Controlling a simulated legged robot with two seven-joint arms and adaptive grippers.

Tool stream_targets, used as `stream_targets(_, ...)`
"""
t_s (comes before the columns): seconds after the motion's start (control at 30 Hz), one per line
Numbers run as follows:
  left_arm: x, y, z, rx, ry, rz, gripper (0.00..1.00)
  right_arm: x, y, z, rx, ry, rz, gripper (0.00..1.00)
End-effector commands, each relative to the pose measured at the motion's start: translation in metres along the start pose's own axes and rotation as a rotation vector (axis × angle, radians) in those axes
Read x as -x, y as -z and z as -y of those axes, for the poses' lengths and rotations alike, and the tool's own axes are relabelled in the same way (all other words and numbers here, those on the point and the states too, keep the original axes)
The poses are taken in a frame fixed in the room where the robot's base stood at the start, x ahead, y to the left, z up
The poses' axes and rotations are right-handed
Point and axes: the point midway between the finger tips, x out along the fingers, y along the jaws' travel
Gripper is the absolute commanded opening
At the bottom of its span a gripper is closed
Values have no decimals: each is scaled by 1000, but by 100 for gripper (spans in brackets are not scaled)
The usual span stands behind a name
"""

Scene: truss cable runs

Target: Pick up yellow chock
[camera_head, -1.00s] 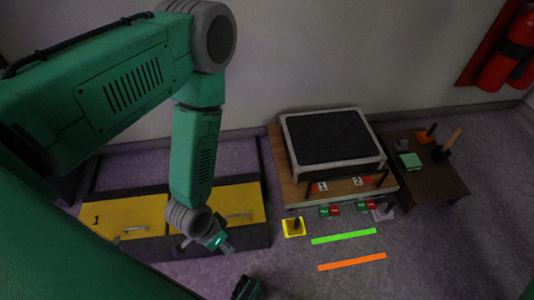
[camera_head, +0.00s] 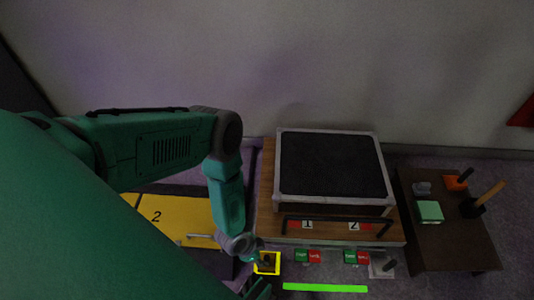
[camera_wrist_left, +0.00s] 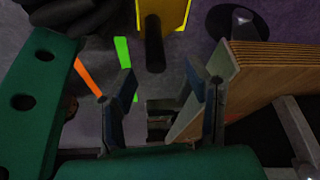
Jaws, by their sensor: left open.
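The yellow chock (camera_head: 267,263) is on the floor in front of the wooden platform's left corner, with a dark upright handle. In the left wrist view its yellow body (camera_wrist_left: 167,12) and black handle (camera_wrist_left: 154,45) show at the top, cut off by the frame. My left gripper (camera_head: 256,256) is close beside the chock in the head view, partly covering its left side. In the left wrist view my left gripper (camera_wrist_left: 160,80) has its fingers apart with nothing held between them; the handle lies just past the fingertips. My right gripper does not show.
The wooden platform (camera_head: 267,200) carries a black-topped case (camera_head: 330,165) and a black rail. Small green and red blocks (camera_head: 307,256) lie before it. A yellow panel (camera_head: 175,220) is left, a dark low table (camera_head: 450,245) right. A green strip (camera_head: 325,288) marks the floor.

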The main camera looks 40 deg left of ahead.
Motion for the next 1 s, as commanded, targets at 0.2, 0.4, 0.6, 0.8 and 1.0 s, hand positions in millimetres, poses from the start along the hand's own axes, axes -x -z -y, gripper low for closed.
stream_targets(0.2, -24, -2, -3, -1, 2, 0, 44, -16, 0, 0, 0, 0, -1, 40)
stream_targets(0.4, -50, -2, -5, -1, 2, 0, 44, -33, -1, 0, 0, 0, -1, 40)
stream_targets(0.6, -54, -1, -5, -1, 1, 1, 44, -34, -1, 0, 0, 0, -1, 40)
stream_targets(0.8, -53, -1, -4, -1, 1, 1, 16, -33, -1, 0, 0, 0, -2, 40)
stream_targets(1.0, -53, 0, -4, -1, 2, 0, 0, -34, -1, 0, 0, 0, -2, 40)
